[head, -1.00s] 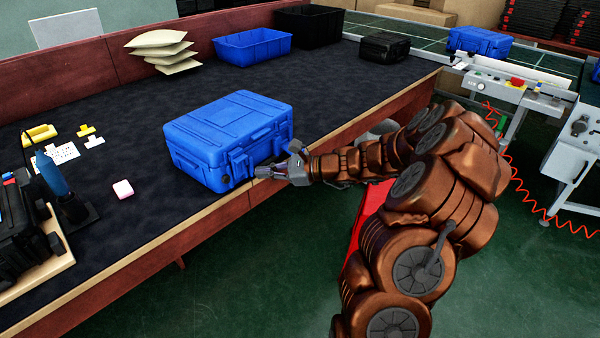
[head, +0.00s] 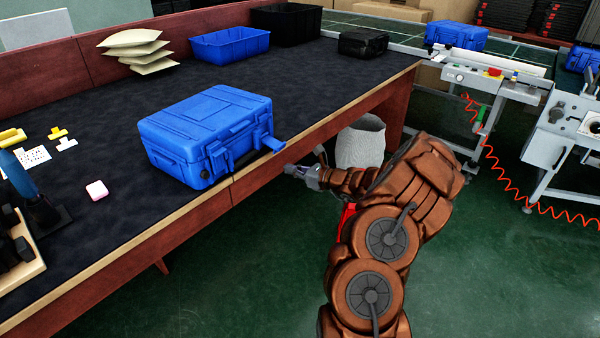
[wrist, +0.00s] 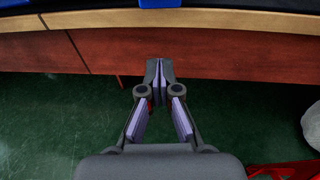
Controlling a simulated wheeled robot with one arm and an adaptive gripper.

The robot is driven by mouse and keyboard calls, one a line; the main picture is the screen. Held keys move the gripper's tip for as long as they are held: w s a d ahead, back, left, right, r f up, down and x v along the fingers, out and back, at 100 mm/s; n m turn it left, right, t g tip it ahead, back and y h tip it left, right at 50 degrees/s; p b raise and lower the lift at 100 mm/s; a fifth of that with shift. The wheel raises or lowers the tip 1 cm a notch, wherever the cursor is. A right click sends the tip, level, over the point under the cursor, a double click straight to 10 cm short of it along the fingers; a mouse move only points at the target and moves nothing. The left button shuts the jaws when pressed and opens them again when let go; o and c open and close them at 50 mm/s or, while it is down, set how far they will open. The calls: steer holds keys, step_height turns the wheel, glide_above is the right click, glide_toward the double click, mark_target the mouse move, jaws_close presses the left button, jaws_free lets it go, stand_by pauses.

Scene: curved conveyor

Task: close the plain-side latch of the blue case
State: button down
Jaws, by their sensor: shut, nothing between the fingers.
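The blue case (head: 205,130) lies closed-lidded on the dark table mat, its latch side facing the table's front edge. On that side, the right latch (head: 273,143) sticks out from the case like a raised flap. The left latch (head: 218,160) appears to lie against the case. I cannot tell which is the plain side. My gripper (head: 297,171) is shut and empty, off the table's front edge, below and right of the raised latch and apart from it. In the wrist view, its fingertips (wrist: 159,66) meet before the red-brown table front; only blue slivers show at the top.
The table's wooden edge (head: 330,125) lies between my gripper and the case. A pale bin (head: 361,143) stands on the floor behind my arm.

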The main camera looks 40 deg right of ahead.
mark_target(271, 143)
steer(key=shift+w+a+r, duration=0.3)
steer(key=shift+w+r, duration=0.5)
steer(key=shift+w, duration=0.05)
steer(key=shift+w+a+r, duration=0.3)
steer(key=shift+w+r, duration=0.5)
steer(key=shift+w, duration=0.05)
steer(key=shift+r, duration=0.15)
steer(key=shift+r+p, duration=0.1)
steer(key=shift+p, duration=0.35)
steer(key=shift+s+g+p, duration=0.15)
steer(key=shift+g+p, duration=0.15)
steer(key=shift+s+d+r+g+p, duration=0.15)
steer(key=shift+r+g+p, duration=0.15)
steer(key=shift+p, duration=0.6)
